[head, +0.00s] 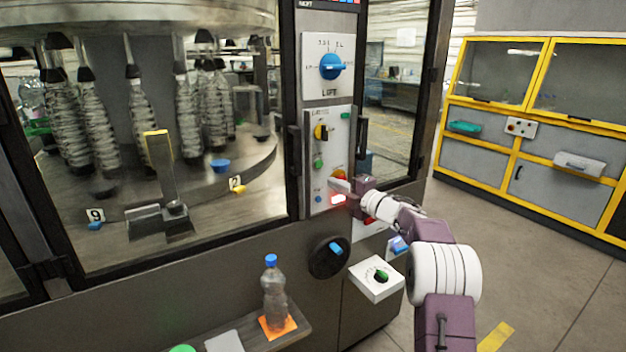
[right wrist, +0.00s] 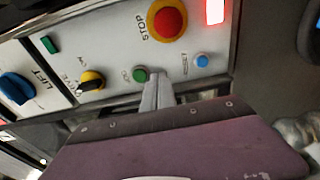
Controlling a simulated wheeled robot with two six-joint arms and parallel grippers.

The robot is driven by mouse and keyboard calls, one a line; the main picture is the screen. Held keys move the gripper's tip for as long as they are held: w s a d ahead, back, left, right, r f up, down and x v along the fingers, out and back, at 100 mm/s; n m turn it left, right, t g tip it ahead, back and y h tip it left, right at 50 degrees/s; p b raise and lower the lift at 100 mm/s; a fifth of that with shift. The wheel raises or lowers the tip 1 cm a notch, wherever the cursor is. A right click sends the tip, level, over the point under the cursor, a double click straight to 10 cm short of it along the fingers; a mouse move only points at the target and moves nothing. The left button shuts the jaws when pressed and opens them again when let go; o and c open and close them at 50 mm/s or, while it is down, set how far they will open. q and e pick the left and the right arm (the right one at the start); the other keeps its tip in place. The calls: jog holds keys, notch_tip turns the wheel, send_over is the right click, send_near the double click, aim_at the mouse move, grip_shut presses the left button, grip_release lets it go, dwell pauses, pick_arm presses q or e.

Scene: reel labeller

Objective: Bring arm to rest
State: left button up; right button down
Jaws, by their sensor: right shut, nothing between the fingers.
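My right arm (head: 445,280) reaches in from the lower right in the head view. My right gripper (head: 336,184) is at the lower part of the control panel (head: 321,125), beside a lit red lamp (head: 338,199). In the right wrist view its fingers (right wrist: 158,92) are shut together and empty, between the green button (right wrist: 140,74) and the blue button (right wrist: 202,60). The red STOP button (right wrist: 167,20) on its yellow collar is above them. Whether the fingertips touch the panel I cannot tell. My left gripper is not in view.
A capped bottle (head: 274,292) stands on an orange square on the low shelf (head: 298,325). Door handles (head: 295,160) flank the panel. Open floor (head: 540,260) lies at right, before yellow-framed cabinets (head: 530,118).

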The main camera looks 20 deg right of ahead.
jog(key=s+a+f+m+g+h+p, duration=0.2)
jog(key=s+f+m+g, duration=0.3)
jog(key=s, duration=0.8)
jog(key=s+a+f+m+g+h+p, duration=0.2)
jog(key=s+a+f+m+g, duration=0.3)
jog(key=s, duration=0.9)
jog(key=s+a+f+m+g+h+p, duration=0.2)
jog(key=s+a+f+m+g+p, duration=0.2)
jog(key=s+f+m, duration=0.5)
jog(key=s+m+g, duration=0.1)
jog(key=s+m, duration=0.2)
jog(key=s, duration=0.2)
jog(key=shift+s+f+m, duration=0.15)
jog(key=shift+f+m, duration=0.15)
